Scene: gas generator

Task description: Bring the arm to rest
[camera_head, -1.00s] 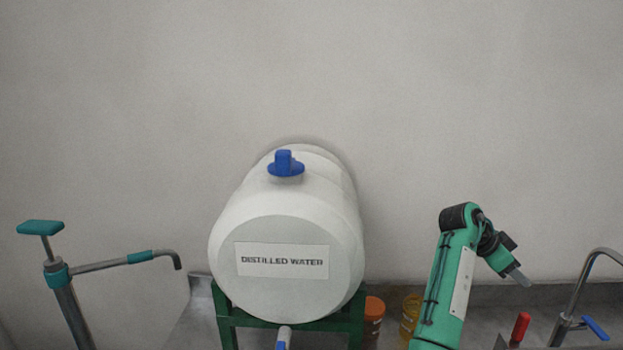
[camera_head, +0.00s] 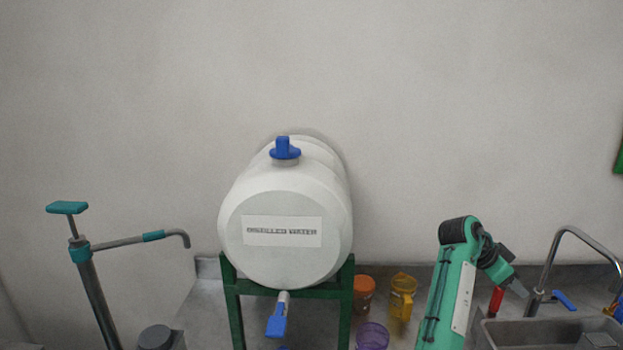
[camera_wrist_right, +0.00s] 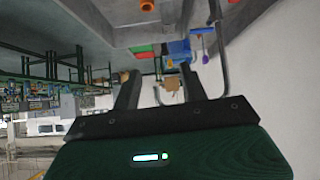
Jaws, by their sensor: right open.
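My right arm, green with a dark joint, rises at the right of the head view. Its right gripper (camera_head: 515,285) points down and to the right, in front of the wall and near the sink faucet (camera_head: 553,262). In the right wrist view the two dark fingers of this gripper (camera_wrist_right: 160,82) stand apart with nothing held between them. The room appears tilted in that view. My left gripper is not in view.
A white distilled water tank (camera_head: 285,215) lies on a green stand (camera_head: 343,290) by the wall. A green-handled pump (camera_head: 95,295) stands left. Orange (camera_head: 364,292), yellow (camera_head: 402,295) and purple (camera_head: 372,336) containers sit on the counter. A sink (camera_head: 490,335) lies right.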

